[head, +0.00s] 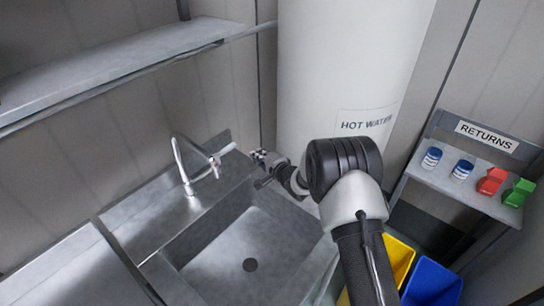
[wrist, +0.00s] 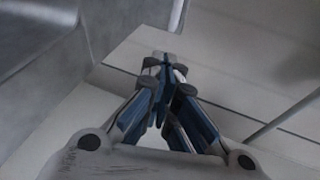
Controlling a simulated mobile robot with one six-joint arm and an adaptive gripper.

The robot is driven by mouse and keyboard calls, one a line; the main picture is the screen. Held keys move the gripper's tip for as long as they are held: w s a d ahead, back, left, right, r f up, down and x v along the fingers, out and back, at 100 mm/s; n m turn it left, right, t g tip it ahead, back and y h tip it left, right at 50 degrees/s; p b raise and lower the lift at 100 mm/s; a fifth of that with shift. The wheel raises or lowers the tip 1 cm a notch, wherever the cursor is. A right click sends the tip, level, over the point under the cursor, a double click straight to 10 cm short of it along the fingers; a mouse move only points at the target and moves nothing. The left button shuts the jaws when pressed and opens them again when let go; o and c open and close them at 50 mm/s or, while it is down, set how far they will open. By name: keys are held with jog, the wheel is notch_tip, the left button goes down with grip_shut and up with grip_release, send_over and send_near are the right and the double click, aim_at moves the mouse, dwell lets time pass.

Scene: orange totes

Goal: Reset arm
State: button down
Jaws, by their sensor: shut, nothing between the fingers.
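My arm reaches forward over the right edge of the sink in the head view. My gripper (head: 259,156) is small there, near the faucet's right side and in front of the wall beside the white tank. In the wrist view my gripper (wrist: 164,62) shows its two fingers meeting at the tips, shut and empty. The wrist view looks onto pale panels and a grey edge, with nothing held. Part of the sink's right rim is hidden behind my arm in the head view.
A metal sink (head: 215,275) with a faucet (head: 183,165) lies at the centre left, below a shelf (head: 110,65). A white hot water tank (head: 345,60) stands behind my arm. A returns shelf (head: 425,176) holds cans and red and green items. Yellow (head: 398,262) and blue (head: 432,284) bins stand below.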

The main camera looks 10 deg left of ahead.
jog(key=s+d+r+n+h, duration=0.25)
jog(key=d+r+h, duration=0.25)
jog(key=d+r, duration=1)
jog(key=s+d+r+n+h, duration=0.1)
jog(key=s+d+r+h, duration=0.2)
jog(key=s+d+r, duration=0.55)
jog(key=s+d+r+n+g+h, duration=0.1)
jog(key=s+d+r+g, duration=0.15)
jog(key=s, duration=0.75)
jog(key=s+d+r+n+g+h, duration=0.15)
jog(key=s+d, duration=0.25)
jog(key=s, duration=0.6)
jog(key=s+f+n+g, duration=0.2)
jog(key=s+f+n, duration=0.1)
jog(key=s, duration=1.3)
jog(key=shift+s+d+f+n+y+p, duration=0.25)
jog(key=shift+n+y+p, duration=0.1)
jog(key=shift+p, duration=0.1)
